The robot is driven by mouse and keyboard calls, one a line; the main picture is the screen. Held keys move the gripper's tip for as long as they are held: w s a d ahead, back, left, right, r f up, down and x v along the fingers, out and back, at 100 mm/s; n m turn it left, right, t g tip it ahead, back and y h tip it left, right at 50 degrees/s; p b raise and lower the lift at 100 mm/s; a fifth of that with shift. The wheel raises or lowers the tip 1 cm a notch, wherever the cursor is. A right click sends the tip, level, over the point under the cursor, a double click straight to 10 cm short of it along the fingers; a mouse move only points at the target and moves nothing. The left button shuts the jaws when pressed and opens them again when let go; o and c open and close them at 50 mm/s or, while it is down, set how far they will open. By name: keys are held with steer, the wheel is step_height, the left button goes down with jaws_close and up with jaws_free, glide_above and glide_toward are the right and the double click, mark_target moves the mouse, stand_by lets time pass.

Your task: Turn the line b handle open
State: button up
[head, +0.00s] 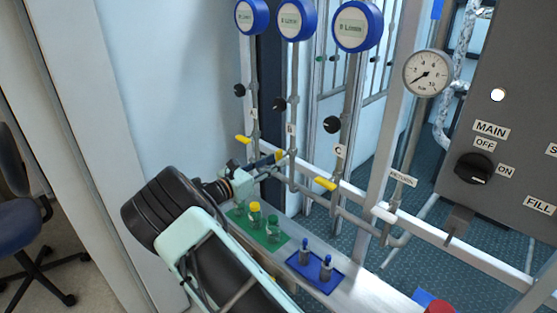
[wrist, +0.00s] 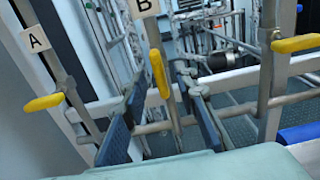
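The line B handle (wrist: 158,73) is a yellow lever under the "B" label (wrist: 145,6); in the wrist view it points nearly along its vertical pipe. In the head view only a bit of its yellow (head: 280,154) shows by my fingertips. My gripper (wrist: 160,92) is open, its two blue-padded fingers on either side of the B handle and pipe, with gaps visible on both sides. The gripper also shows in the head view (head: 268,163). Whether a finger touches the handle is unclear. The yellow A handle (wrist: 44,102) and C handle (wrist: 296,44) lie across their pipes.
Three blue-rimmed gauges (head: 290,20) sit above the pipes. Below is a bench with a green tray (head: 240,222) of capped bottles and a blue tray (head: 322,276). A grey control panel (head: 500,100) stands at right. A horizontal rail (wrist: 230,80) runs behind the fingers.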

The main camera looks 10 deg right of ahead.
steer(key=v, duration=0.9)
